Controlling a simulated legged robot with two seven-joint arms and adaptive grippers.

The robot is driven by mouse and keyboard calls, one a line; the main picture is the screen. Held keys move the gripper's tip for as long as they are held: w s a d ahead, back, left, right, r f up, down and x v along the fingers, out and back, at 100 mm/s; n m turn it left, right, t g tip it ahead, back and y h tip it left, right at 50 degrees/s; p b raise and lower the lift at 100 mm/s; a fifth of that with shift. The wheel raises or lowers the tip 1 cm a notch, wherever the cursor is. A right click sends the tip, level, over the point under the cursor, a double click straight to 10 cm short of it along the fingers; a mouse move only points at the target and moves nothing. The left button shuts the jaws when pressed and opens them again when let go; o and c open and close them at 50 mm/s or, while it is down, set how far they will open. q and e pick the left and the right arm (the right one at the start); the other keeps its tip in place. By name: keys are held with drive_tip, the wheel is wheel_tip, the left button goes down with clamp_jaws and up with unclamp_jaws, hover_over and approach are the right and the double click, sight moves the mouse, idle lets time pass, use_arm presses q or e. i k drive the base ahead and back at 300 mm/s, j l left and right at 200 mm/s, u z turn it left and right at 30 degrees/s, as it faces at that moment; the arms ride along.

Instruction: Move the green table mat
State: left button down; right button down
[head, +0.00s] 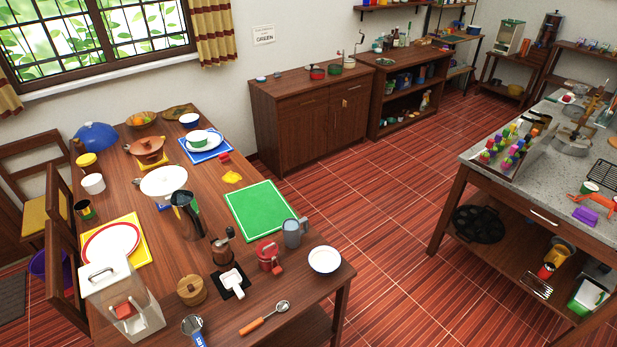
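The green table mat (262,211) lies flat on the wooden table, at its right edge towards the middle. It is a bright green rectangle with a pale border and nothing large on it. A grey-blue mug (293,233) stands at its near right corner. A black-handled jug (187,214) stands to its left, apart from it. Neither of my grippers shows in the head view.
A stone counter (505,150) stands at the right. Tiled floor (385,200) between them is clear.

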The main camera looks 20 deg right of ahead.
sight(260, 210)
drive_tip(key=l+z, duration=0.85)
drive_tip(key=i+l+z, duration=0.15)
drive_tip(key=l+z, duration=0.25)
drive_tip(key=i+l+z, duration=0.15)
drive_tip(key=l+z, duration=0.25)
drive_tip(key=i+l+u, duration=0.1)
drive_tip(key=i+l, duration=0.25)
drive_tip(key=i, duration=0.15)
drive_tip(key=i+l, duration=0.4)
drive_tip(key=i+j+u, duration=0.2)
drive_tip(key=i+u, duration=0.7)
drive_tip(key=i+l+u, duration=0.15)
drive_tip(key=i+u, duration=0.5)
drive_tip(key=i, duration=0.3)
drive_tip(key=i+l+u, duration=0.15)
drive_tip(key=i, duration=0.4)
drive_tip(key=i+l+u, duration=0.2)
drive_tip(key=i, duration=0.3)
drive_tip(key=i+l+u, duration=0.1)
drive_tip(key=i+u, duration=0.15)
drive_tip(key=u, duration=0.15)
drive_tip(key=i+l+u, duration=0.1)
drive_tip(key=u, duration=0.35)
drive_tip(key=i+l+u, duration=0.4)
drive_tip(key=l+u, duration=0.15)
drive_tip(key=u, duration=0.25)
drive_tip(key=i+l+u, duration=0.15)
drive_tip(key=l+u, duration=0.3)
drive_tip(key=j, duration=0.1)
